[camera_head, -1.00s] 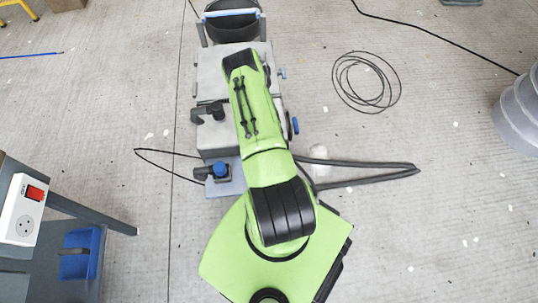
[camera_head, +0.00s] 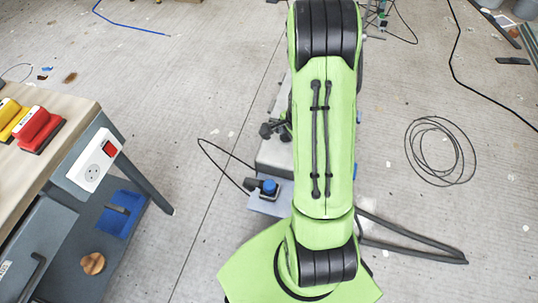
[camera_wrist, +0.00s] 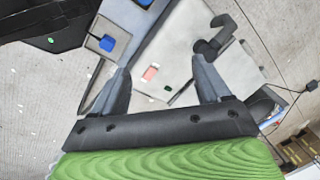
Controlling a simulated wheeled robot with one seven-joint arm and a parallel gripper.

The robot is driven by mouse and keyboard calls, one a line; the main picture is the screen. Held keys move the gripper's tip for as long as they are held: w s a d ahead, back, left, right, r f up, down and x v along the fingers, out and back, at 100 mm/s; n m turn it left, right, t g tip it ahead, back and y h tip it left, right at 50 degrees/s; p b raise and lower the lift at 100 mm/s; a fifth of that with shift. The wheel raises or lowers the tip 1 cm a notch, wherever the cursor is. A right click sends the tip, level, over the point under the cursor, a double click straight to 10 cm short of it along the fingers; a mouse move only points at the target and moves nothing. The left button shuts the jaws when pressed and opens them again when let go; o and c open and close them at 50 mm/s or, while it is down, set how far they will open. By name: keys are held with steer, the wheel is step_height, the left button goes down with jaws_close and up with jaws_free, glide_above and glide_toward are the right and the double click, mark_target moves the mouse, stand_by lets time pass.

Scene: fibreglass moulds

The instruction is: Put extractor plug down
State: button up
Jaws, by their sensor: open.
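My gripper (camera_wrist: 160,90) shows in the wrist view with its two dark fingers spread wide and nothing between them. In the head view my green arm covers my gripper and most of the machine (camera_head: 274,155). A small dark piece (camera_wrist: 310,86) with a thin cable lies at the right edge of the wrist view; it may be the extractor plug, but it is too small to tell.
A blue-topped fitting (camera_head: 269,187) sits on the machine's near plate, beside a cable loop. A workbench (camera_head: 60,110) at left carries a white socket box (camera_head: 93,160) with a red switch. A coiled cable (camera_head: 440,150) lies on the floor at right. Open floor lies between bench and machine.

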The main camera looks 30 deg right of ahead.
steer(key=s+a+r+n+t, duration=0.1)
steer(key=s+a+r+n, duration=0.2)
steer(key=a+r+n, duration=0.6)
steer(key=s+a+r+n+t, duration=0.2)
steer(key=s+a+r+n, duration=0.25)
steer(key=r, duration=0.85)
steer(key=s+a+r+n, duration=0.3)
steer(key=s+a+n, duration=0.1)
steer(key=s, duration=0.3)
steer(key=shift+r+t, duration=0.15)
steer(key=shift+t, duration=0.15)
steer(key=shift+n, duration=0.25)
